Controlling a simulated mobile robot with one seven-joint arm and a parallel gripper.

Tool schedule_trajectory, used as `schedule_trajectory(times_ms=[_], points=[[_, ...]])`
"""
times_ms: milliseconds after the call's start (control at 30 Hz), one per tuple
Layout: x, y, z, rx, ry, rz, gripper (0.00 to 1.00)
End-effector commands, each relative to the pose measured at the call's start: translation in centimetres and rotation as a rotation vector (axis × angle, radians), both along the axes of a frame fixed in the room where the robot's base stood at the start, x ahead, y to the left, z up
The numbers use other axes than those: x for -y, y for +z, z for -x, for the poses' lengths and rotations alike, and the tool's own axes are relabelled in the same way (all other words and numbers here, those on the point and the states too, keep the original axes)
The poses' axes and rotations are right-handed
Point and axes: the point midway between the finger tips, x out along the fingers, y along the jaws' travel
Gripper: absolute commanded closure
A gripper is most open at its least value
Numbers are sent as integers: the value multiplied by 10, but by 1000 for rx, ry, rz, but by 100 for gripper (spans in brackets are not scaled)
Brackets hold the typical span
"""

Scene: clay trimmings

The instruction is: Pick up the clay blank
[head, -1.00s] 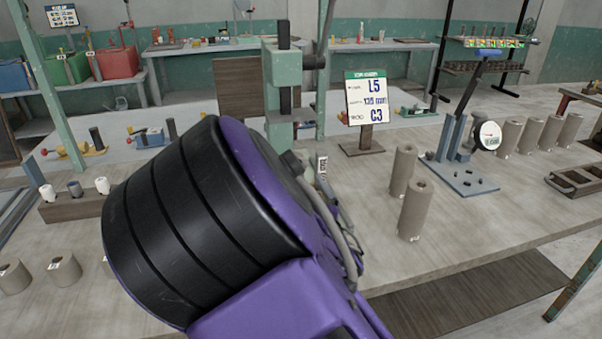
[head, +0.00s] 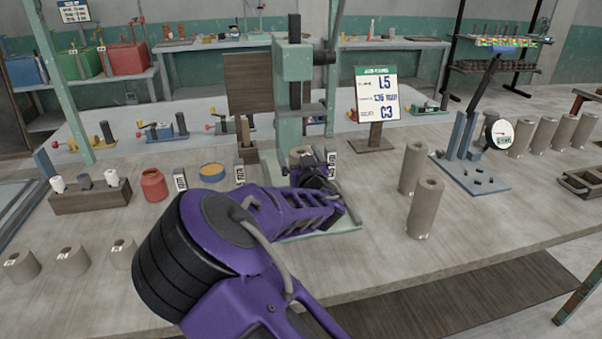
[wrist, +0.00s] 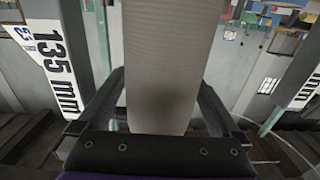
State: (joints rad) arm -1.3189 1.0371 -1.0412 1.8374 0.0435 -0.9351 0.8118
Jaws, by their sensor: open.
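A clay blank (head: 301,154), a grey-beige cylinder, stands at the green press (head: 293,70); in the head view only its top shows behind my gripper. My gripper (head: 318,172) is low in front of the press. In the wrist view the blank (wrist: 168,60) stands upright between the two black fingers of my gripper (wrist: 160,82), which are open with a finger on each side. A gap shows on the right; I cannot tell whether the left finger touches. The blank's top is out of the wrist view.
A label reading 135 mm (wrist: 57,72) is close on the left in the wrist view. Two tall clay cylinders (head: 425,208) stand right of the press, near a sign (head: 376,95) and a gauge stand (head: 470,175). Short cylinders (head: 72,260) are at left.

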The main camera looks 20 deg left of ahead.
Motion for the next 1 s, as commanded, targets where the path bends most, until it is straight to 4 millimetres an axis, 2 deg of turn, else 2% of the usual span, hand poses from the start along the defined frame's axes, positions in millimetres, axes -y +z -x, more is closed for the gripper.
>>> schedule_trajectory(times_ms=[233, 767, 800, 1000], points=[[-1, 0, -1, -1, 0, -1, 2], [-1, 0, -1, 1, 1, -1, 97], [-1, 0, -1, 1, 1, -1, 100], [-1, 2, -1, 3, 1, -3, 100]])
